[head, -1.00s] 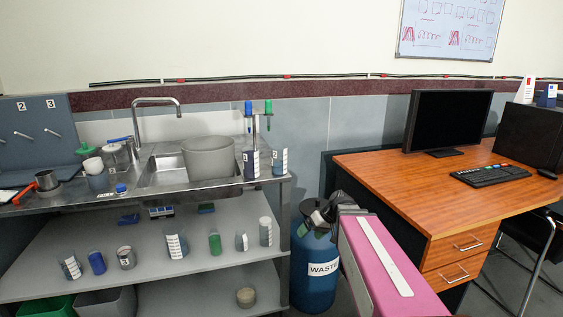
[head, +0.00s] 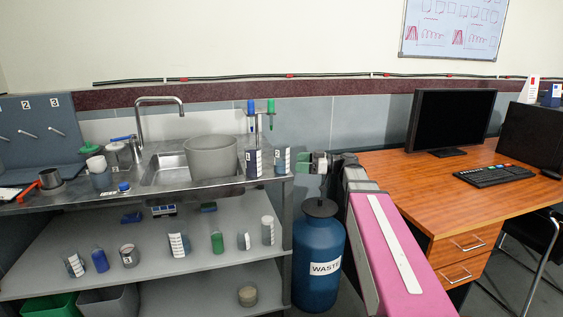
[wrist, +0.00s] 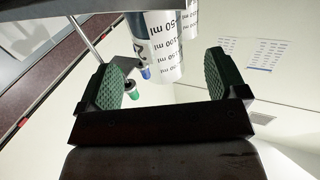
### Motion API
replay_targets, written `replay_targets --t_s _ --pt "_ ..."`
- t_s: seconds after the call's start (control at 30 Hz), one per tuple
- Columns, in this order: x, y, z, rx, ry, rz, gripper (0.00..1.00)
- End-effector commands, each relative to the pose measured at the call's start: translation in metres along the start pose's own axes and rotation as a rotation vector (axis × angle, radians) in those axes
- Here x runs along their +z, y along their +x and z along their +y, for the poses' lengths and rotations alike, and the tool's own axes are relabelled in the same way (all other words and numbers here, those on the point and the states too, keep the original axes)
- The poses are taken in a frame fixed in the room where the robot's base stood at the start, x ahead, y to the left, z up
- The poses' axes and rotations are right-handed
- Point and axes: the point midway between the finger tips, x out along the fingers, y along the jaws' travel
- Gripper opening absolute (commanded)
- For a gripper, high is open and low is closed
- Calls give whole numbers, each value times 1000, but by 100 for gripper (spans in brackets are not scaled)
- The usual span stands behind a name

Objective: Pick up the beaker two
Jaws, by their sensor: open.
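Two labelled beakers stand side by side at the right end of the sink counter: a dark one (head: 253,164) and a paler one (head: 280,163). In the upside-down wrist view, a beaker (wrist: 164,45) with a white scale label and what looks like a "2" shows beyond and between the jaws. Which head-view beaker this is, I cannot tell for sure. A second label edge shows beside it. My gripper (head: 307,163) is open and empty, right of the paler beaker at about counter height, pointing left. Its green pads also show in the wrist view (wrist: 163,80).
A rack holding blue- and green-topped pipettes (head: 260,112) stands by the beakers. A grey pot (head: 210,158) sits at the sink (head: 160,178). A blue waste drum (head: 318,240) stands below my arm. A wooden desk (head: 425,190) is to the right. Several vessels fill the lower shelf.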

Motion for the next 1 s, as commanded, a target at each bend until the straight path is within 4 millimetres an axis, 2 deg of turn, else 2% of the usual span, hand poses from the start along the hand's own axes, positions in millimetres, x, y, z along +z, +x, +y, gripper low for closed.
replay_targets --t_s 0.13,0.47,0.7,0.97,1.0 --pt "0 23 0 -2 1 -1 91" --pt "0 47 2 0 2 -2 91" --pt "-1 79 4 1 2 -2 91" --pt "-1 86 4 2 2 -2 91" --pt "-1 85 4 2 2 -2 87"
